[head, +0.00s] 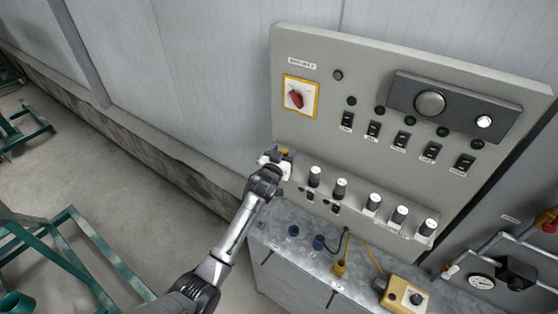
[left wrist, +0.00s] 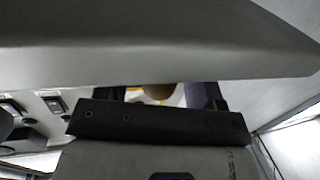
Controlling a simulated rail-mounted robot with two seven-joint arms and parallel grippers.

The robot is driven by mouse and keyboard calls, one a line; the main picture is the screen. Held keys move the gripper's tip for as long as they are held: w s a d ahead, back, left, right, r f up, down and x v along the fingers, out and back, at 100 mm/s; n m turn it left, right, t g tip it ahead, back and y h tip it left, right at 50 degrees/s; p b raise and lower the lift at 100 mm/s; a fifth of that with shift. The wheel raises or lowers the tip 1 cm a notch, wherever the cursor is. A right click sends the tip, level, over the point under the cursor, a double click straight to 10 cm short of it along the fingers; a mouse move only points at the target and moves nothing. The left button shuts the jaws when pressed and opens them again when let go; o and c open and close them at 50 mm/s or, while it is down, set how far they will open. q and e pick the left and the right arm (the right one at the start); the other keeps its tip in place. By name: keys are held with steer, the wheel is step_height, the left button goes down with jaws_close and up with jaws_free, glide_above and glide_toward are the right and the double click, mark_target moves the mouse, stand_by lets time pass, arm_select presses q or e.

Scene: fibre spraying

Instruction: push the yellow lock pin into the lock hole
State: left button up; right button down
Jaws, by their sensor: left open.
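My left gripper (head: 284,154) is at the lower left of the grey control panel (head: 320,115), below the red rotary switch (head: 296,98) on its yellow plate. Its jaws are open. A small yellow piece, apparently the lock pin (head: 286,150), shows at the fingertips. In the left wrist view a tan-yellow rounded end (left wrist: 158,91) shows between the two dark fingers of the left gripper (left wrist: 160,94). I cannot tell whether the fingers touch it. The lock hole cannot be made out. My right gripper is not in view.
A row of black-and-white knobs (head: 372,203) runs right of the gripper. Below, a metal cabinet top (head: 290,262) carries cables and a yellow control box (head: 405,296). Pipes and a gauge (head: 481,282) are at lower right. Green frames (head: 70,250) stand on the floor at left.

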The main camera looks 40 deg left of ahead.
arm_select(q)
steer(key=b+v, duration=0.2)
steer(key=v, duration=1.1)
steer(key=shift+s, duration=0.35)
steer(key=shift+d, duration=0.15)
